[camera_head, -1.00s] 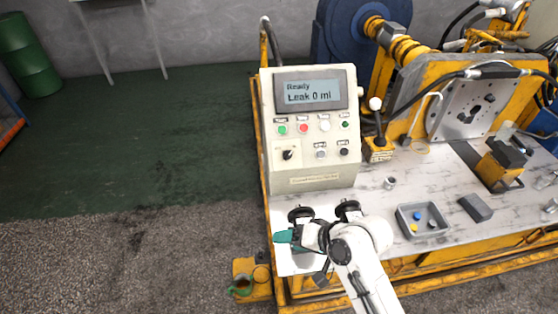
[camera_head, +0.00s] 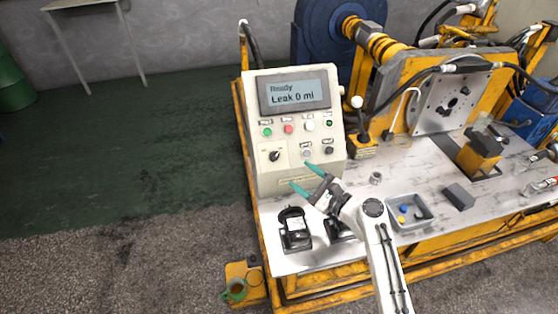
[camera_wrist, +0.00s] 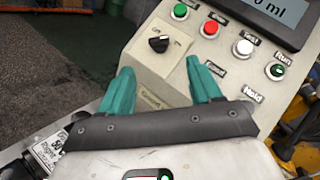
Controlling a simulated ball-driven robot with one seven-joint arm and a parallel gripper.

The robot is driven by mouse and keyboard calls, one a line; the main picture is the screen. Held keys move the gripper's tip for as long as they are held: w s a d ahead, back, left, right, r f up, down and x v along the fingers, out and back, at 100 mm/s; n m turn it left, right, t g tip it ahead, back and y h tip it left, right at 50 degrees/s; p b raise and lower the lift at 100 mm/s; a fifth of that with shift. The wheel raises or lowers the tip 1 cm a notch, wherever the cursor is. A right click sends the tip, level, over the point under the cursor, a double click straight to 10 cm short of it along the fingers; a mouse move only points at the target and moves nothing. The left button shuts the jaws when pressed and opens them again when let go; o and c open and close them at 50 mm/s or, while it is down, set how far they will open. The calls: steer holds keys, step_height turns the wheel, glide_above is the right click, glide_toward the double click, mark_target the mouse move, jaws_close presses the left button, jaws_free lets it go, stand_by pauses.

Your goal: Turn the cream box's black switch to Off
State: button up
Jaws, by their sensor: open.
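The cream box (camera_head: 262,120) stands at the left end of the bench, its screen reading "Ready, Leak 0 ml". Its black switch (camera_head: 274,156) is at the lower left of the panel. In the wrist view the switch (camera_wrist: 159,44) is a black knob with a pale pointer mark, upright on the sloped panel; its label is too small to read surely. My gripper (camera_head: 300,176) has teal fingers, open and empty, in front of the box's lower face. In the wrist view my gripper (camera_wrist: 160,84) has its fingertips apart, below the switch and not touching it.
Green (camera_wrist: 180,12), red (camera_wrist: 211,28) and white (camera_wrist: 243,47) buttons sit beside the switch. Two black devices stand on the bench before the box, one clearly visible (camera_head: 295,228). A grey tray (camera_head: 424,222) with small coloured pieces lies right of my arm. A lever (camera_head: 358,118) stands right of the box.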

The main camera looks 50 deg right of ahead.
mark_target(277, 158)
steer(key=w, duration=0.9)
steer(key=shift+w+d+p, duration=0.1)
steer(key=shift+w+p, duration=0.25)
steer(key=shift+c, duration=0.4)
steer(key=c, duration=1)
steer(key=shift+o, duration=0.2)
